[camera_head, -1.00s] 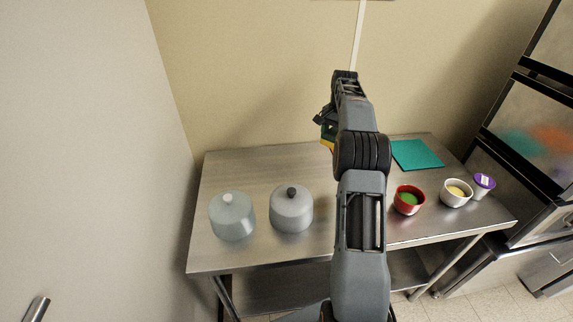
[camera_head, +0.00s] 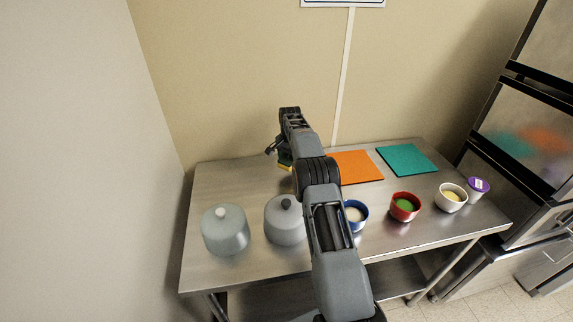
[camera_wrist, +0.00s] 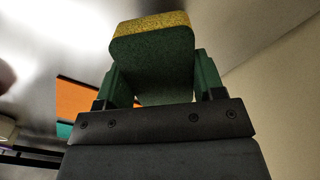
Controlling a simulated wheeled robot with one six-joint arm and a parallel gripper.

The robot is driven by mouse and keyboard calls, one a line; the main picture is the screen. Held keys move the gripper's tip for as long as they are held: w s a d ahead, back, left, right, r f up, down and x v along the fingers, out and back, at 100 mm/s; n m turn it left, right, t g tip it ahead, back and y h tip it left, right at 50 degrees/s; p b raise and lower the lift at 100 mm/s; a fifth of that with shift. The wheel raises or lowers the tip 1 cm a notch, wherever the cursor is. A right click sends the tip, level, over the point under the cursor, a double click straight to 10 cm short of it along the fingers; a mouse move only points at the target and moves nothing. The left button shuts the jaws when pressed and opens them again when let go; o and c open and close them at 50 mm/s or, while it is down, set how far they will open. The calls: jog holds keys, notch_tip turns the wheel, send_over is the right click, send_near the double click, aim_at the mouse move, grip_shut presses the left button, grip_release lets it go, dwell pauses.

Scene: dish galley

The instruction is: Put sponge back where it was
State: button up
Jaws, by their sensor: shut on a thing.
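The sponge (camera_wrist: 152,55), green with a yellow layer, sits between the fingers of my gripper (camera_wrist: 152,80) in the wrist view. My gripper is shut on it. In the head view my gripper (camera_head: 283,158) is over the back of the steel table (camera_head: 235,183), left of the orange mat. Only a small green and yellow part of the sponge (camera_head: 285,167) shows there, the rest being hidden by my arm. I cannot tell how far the sponge is above the table.
An orange mat (camera_head: 358,167) and a teal mat (camera_head: 407,160) lie at the back right. Two lidded grey pots (camera_head: 226,232) (camera_head: 284,222) stand at the front left. Blue (camera_head: 355,216), red (camera_head: 405,208) and white (camera_head: 451,199) bowls and a purple-lidded cup (camera_head: 478,188) line the front right. The back left is clear.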

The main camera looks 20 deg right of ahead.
jog(key=shift+w+a+f+p, duration=0.2)
jog(key=shift+w+a+f, duration=0.1)
jog(key=shift+f, duration=0.25)
jog(key=shift+w+a+f+p, duration=0.15)
jog(key=shift+w+a+f, duration=0.1)
jog(key=shift+f, duration=0.25)
jog(key=shift+f+p, duration=0.4)
jog(key=shift+f, duration=0.95)
jog(key=o, duration=0.9)
jog(key=shift+c, duration=0.2)
